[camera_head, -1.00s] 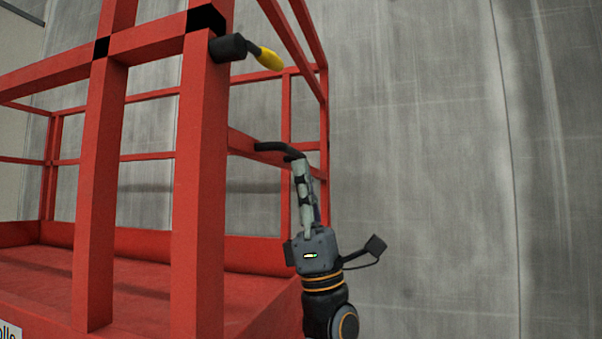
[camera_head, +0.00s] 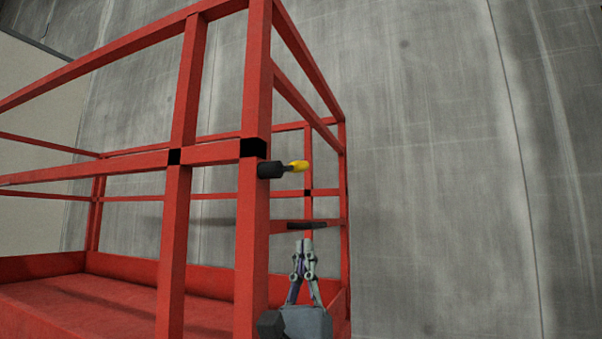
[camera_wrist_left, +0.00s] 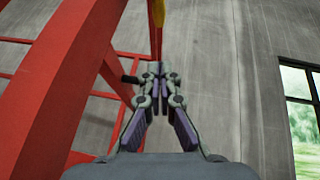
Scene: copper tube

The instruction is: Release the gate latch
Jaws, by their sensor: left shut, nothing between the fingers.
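The gate latch has a black barrel (camera_head: 270,169) on a red upright post and a yellow-tipped handle (camera_head: 299,166) pointing right. In the left wrist view, a bit of yellow (camera_wrist_left: 158,12) shows at the top edge. My left gripper (camera_head: 304,242) points up below the handle, apart from it in the picture, its fingertips together and empty. It also shows in the left wrist view (camera_wrist_left: 156,68), fingers converging. My right gripper is in neither view.
The red-framed cage (camera_head: 174,240) fills the left, with posts, rails and a red floor (camera_head: 80,305). A black bar (camera_head: 306,225) lies just above my fingertips in the picture. A grey wall (camera_head: 450,150) stands behind. The right side is clear.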

